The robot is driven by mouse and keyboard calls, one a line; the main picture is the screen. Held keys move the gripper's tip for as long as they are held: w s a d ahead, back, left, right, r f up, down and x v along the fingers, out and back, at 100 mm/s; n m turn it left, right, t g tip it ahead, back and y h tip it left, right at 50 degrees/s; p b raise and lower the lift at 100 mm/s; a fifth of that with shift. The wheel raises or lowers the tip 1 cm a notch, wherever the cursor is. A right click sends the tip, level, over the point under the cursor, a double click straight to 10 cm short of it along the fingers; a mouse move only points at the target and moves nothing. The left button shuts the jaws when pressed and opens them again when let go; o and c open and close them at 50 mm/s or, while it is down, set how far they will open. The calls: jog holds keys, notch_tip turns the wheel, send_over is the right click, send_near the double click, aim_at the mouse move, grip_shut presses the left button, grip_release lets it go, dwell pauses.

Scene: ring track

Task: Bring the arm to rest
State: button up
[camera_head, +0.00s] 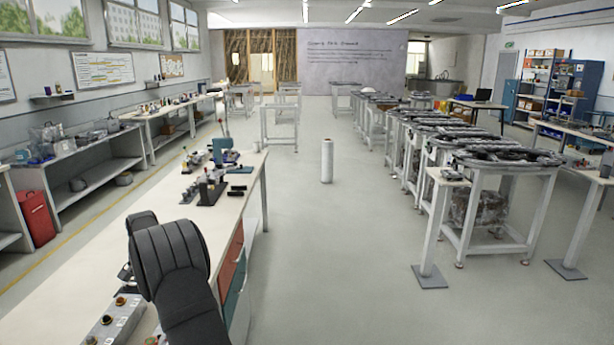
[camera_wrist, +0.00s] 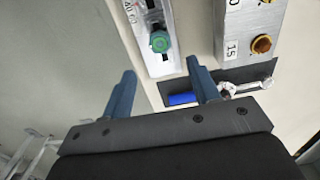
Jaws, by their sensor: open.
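In the head view my arm, dark and ribbed, reaches over the front end of the long workbench (camera_head: 120,236). Its gripper end is not clear there. In the wrist view my gripper (camera_wrist: 162,88) has two blue fingers spread apart, with nothing between them. Beyond the fingers is a grey panel with a green round knob (camera_wrist: 160,42). A grey box with orange-brown knobs (camera_wrist: 261,44) is at the upper right. A blue cylinder (camera_wrist: 183,99) lies behind the right finger, partly hidden by it.
On the bench, a grey box with knobs (camera_head: 110,322) sits near my arm. Small devices (camera_head: 212,186) stand farther along. A white cylinder (camera_head: 327,160) stands on the open floor. Tables with dark tops (camera_head: 507,158) line the right side. A metal wrench-like piece (camera_wrist: 245,88) lies near the right finger.

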notch_tip(320, 180, up, 9)
notch_tip(320, 180, down, 17)
jog(key=shift+r, duration=0.15)
jog(key=shift+n, duration=0.3)
jog(key=n, duration=0.7)
jog(key=shift+n, duration=0.4)
jog(key=n, duration=0.4)
jog(key=shift+n, duration=2.5)
